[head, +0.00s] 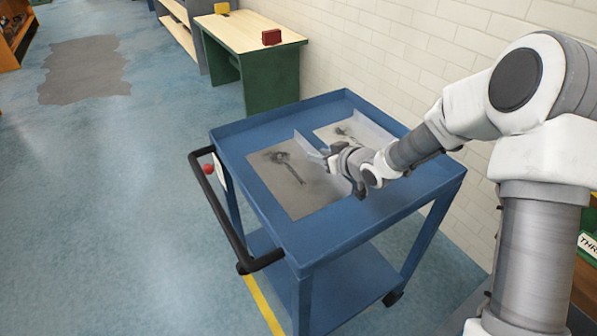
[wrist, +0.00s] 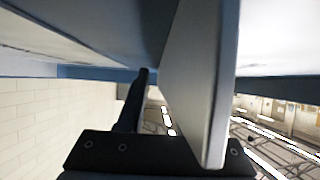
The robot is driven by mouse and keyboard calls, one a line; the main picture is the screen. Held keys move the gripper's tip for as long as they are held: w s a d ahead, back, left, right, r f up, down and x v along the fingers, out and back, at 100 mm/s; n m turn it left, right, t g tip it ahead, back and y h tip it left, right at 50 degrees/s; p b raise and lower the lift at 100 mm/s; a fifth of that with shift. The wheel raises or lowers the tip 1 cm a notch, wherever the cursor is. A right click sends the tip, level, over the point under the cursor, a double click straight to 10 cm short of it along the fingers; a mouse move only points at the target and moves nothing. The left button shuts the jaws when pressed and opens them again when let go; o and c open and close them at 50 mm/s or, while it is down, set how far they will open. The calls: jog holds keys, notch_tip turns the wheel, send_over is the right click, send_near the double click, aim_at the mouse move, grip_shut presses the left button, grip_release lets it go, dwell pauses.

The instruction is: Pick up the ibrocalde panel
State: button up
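Two panels lie on the blue cart's top (head: 233,135). The left one is a grey flat panel (head: 275,185) with a dark drawn mark. A second, paler panel (head: 330,130) with a dark mark lies behind to the right. A thin pale upright plate (head: 308,146) stands between them. I cannot tell which is the ibrocalde panel. My gripper (head: 332,160) is low over the cart top beside the upright plate. In the wrist view a pale plate (wrist: 195,80) rises close beside one dark finger; the other finger is hidden. I cannot tell whether the fingers clamp it.
The cart has a black push handle (head: 222,215) at the left and a lower shelf (head: 350,285).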

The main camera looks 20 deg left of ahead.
grip_shut()
jog(key=shift+r, duration=0.1)
dwell(1.1)
